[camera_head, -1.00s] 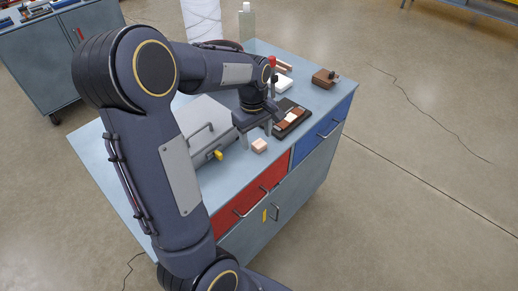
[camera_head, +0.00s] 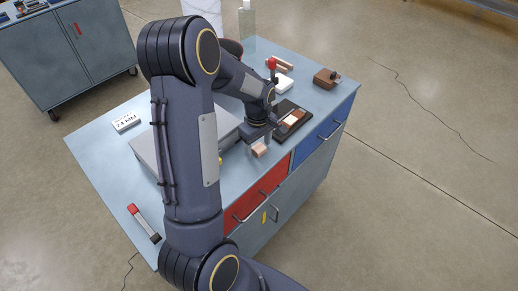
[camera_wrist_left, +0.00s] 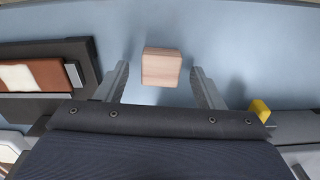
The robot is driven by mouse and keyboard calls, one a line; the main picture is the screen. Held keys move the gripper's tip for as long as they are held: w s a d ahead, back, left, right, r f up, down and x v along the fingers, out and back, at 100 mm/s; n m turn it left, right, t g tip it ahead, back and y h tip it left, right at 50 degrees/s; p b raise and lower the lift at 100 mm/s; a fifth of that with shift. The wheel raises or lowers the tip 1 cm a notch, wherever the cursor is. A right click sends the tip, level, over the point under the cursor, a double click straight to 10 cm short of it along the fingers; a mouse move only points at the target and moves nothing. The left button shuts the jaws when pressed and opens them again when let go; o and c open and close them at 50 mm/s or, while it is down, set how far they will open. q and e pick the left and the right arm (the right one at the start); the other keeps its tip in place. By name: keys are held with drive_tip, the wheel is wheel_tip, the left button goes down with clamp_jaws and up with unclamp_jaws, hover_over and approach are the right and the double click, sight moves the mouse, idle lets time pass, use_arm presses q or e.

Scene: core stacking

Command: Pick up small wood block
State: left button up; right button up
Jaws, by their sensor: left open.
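The small wood block (camera_head: 259,151) is a pale, light-brown cube on the blue-grey top of the cabinet, near its front edge. My left gripper (camera_head: 261,144) is right over it, pointing down, and hides part of it. In the left wrist view the block (camera_wrist_left: 162,67) lies in the gap between the two open fingers of my left gripper (camera_wrist_left: 160,72). Bare tabletop shows on both sides of it, so neither finger touches it. My right gripper is in neither view.
A dark tray (camera_head: 282,136) with brown and white pieces stands right of the block. A grey case (camera_head: 147,152) lies left, behind my arm.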

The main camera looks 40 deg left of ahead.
use_arm(q)
drive_tip(key=c, duration=1.1)
drive_tip(key=shift+o, duration=0.2)
drive_tip(key=shift+r, duration=0.15)
